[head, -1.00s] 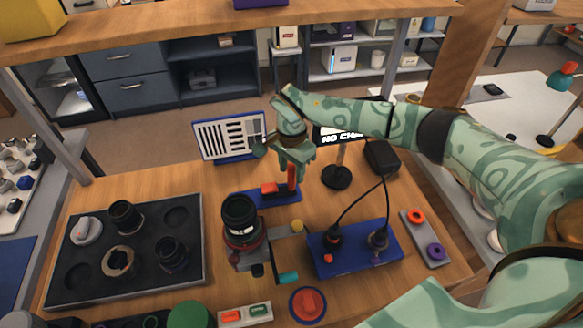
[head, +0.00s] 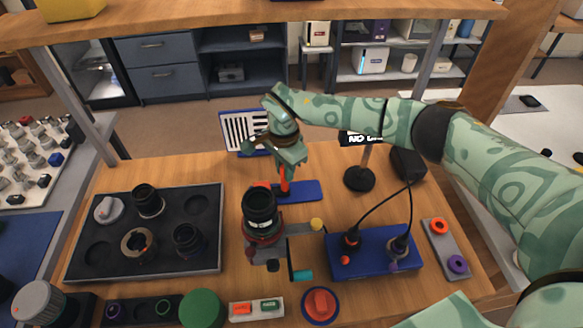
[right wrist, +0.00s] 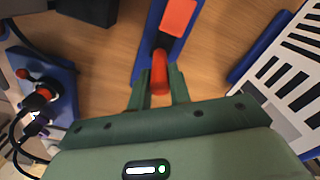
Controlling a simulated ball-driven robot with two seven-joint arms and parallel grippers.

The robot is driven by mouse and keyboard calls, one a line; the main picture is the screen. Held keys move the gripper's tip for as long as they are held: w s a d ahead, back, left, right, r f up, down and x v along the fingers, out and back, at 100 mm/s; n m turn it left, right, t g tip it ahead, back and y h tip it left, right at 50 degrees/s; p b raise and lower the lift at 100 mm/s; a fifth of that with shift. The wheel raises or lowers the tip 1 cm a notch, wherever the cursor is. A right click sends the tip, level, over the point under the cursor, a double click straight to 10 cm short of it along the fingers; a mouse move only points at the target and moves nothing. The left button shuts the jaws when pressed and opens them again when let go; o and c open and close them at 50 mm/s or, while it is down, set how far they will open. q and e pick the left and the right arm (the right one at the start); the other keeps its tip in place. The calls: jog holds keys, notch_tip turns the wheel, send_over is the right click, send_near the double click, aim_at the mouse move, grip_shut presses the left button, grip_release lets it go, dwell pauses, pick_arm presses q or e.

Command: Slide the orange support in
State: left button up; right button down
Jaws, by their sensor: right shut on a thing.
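The orange support has an orange block (head: 262,184) and an upright handle (head: 284,181). It sits on a blue base (head: 303,191) behind the black lens (head: 259,206) on its stand, which partly hides the block and the base's left end. My right gripper (head: 286,172) is shut on the handle from above. In the right wrist view the handle (right wrist: 160,76) is between the two fingers (right wrist: 160,92), and the block (right wrist: 178,17) lies ahead over the blue base (right wrist: 151,45). My left gripper is not in view.
A striped chart (head: 245,132) stands behind the base. A black tray (head: 95,270) with lens parts lies left. A blue box with cables (head: 372,262) and a black round stand (head: 359,179) are on the right. The base's right end is bare.

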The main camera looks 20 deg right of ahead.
jog(key=shift+a, duration=0.2)
jog(key=c, duration=1.3)
grip_release()
jog(key=shift+w+a, duration=0.1)
jog(key=shift+a, duration=0.05)
jog(key=shift+r, duration=0.25)
notch_tip(320, 180, up, 7)
jog(key=shift+p, duration=0.75)
